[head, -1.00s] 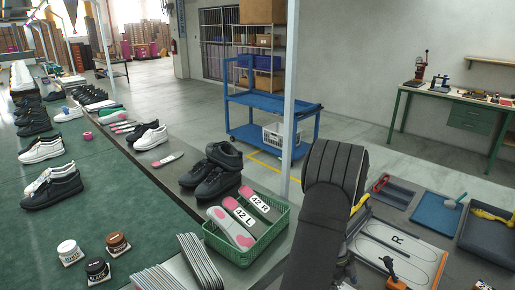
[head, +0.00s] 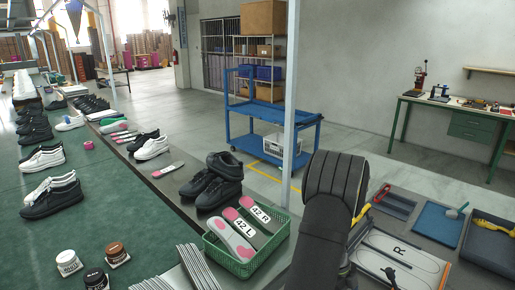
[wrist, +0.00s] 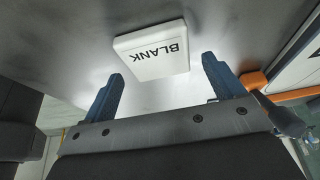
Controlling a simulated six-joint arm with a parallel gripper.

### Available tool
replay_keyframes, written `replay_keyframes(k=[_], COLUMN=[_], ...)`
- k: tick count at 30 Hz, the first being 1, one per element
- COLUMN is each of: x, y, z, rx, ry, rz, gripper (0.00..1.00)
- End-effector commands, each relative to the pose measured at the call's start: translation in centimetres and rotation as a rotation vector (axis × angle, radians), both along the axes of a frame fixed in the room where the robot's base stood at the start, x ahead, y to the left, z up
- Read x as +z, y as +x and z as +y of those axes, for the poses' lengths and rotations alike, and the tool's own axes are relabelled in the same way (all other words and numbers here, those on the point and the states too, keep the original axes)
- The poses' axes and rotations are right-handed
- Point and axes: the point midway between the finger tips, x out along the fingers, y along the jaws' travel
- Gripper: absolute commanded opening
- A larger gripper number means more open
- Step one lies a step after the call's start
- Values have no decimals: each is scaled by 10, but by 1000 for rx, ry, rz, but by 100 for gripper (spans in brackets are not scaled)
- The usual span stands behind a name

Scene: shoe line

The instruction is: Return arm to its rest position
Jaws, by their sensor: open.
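My arm (head: 335,200), in a black ribbed sleeve, rises at the lower middle right of the head view. Its gripper is not clearly visible there. In the wrist view, my gripper (wrist: 163,88) shows two blue fingers spread wide apart. Nothing is held between them. A white block marked BLANK (wrist: 135,66) lies on a grey surface beyond the fingertips, its lettering upside down in this view. I see no contact between the fingers and the block.
A green basket (head: 243,268) with insoles marked 42 L and 42 R stands left of my arm. A board marked R (head: 425,262), a red-handled tool and blue trays (head: 437,223) lie to its right. Shoes line the green belt (head: 120,215). A blue cart (head: 268,110) stands behind.

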Motion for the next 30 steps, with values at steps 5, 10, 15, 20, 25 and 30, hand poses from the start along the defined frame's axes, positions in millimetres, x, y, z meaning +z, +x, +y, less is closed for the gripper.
replay_keyframes(k=[5,10,15,20,25,30], x=[22,54,85,90,57,25], y=[11,19,28,28,19,9], z=[9,18,27,30,20,10], rx=[2,2,2,0,-2,-1], ry=[-3,-3,-2,2,0,2], rz=[-5,-4,-3,6,5,5], gripper=[86,86,86,86,86,86])
